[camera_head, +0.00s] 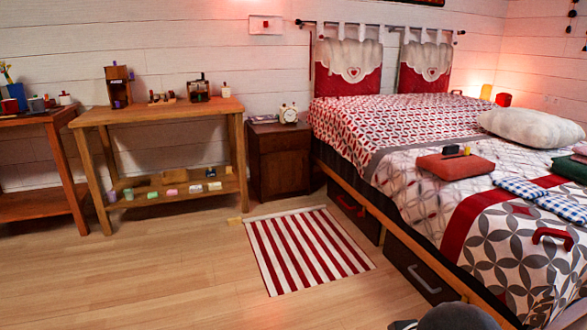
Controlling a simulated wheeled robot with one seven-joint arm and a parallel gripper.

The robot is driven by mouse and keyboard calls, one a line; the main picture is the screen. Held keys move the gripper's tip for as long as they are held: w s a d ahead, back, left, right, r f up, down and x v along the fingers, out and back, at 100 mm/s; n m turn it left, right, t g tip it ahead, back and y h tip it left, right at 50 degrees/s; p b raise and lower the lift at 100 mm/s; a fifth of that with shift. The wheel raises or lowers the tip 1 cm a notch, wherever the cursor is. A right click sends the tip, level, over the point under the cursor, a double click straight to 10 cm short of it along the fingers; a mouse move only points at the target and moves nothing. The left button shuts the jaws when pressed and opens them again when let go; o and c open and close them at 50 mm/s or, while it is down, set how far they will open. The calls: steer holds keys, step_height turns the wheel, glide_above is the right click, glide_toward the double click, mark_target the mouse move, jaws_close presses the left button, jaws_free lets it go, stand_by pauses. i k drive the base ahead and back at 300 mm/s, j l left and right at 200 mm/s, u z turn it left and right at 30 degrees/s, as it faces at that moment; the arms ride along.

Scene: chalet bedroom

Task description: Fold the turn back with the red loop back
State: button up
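A red loop (552,238) stands up from the bed cover at the right, near the picture's edge. It sits on a section of cover with a grey and white petal pattern (487,243), bordered by a wide red band (462,228). This section lies flat over the near part of the bed and hangs down its side. Its right part is cut off by the picture's edge. A second small red loop (457,92) shows at the far end of the bed. My gripper is not in view; only a dark rounded part of my own body shows at the bottom edge.
A red cushion (455,167) with small items, blue checked cloths (522,188) and a white pillow (530,128) lie on the bed. Drawers with a red handle (347,204) and a grey handle (424,280) are underneath. A striped rug (305,248) lies beside it; the left floor is clear.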

mark_target(322, 113)
steer(key=i, duration=2.4)
steer(key=i+j+z, duration=0.1)
steer(key=i, duration=1.1)
steer(key=i+j, duration=0.1)
steer(key=i, duration=1.05)
